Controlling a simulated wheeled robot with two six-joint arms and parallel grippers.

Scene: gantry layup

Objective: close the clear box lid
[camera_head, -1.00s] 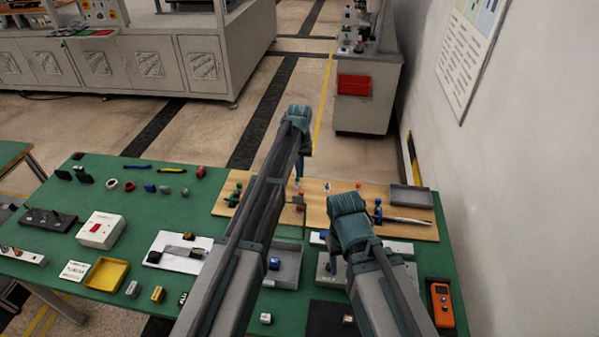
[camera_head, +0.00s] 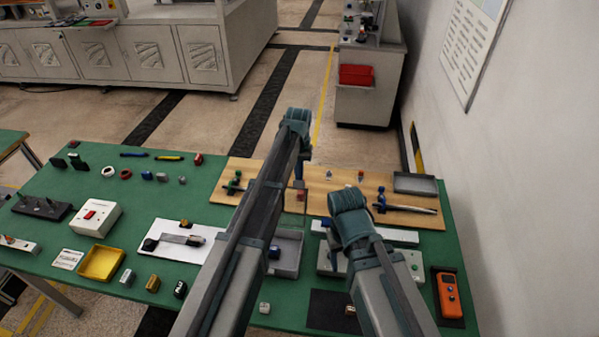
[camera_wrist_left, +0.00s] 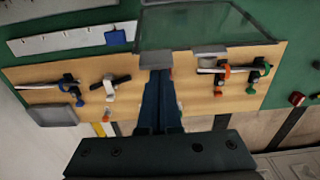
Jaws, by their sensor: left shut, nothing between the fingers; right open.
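A clear panel with a dark rim (camera_wrist_left: 205,22), which looks like the clear box lid, shows at the top of the left wrist view. Grey tabs sit at its near edge, one of them on the right (camera_wrist_left: 209,51). In the head view my left arm hides most of that area. My left gripper (camera_wrist_left: 157,78) is shut and empty, its fingertips close by the left tab; I cannot tell whether they touch. In the head view the left gripper (camera_head: 299,183) points down over the wooden board. My right gripper (camera_head: 334,262) is open, low at the right, partly hidden by its own wrist.
A wooden board (camera_head: 335,178) with clamps lies along the back right. A grey tray (camera_head: 289,262) sits beside my left forearm. A yellow tray (camera_head: 101,262), a white switch box (camera_head: 95,219) and an orange meter (camera_head: 447,296) stand on the green table. A wall rises at the right.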

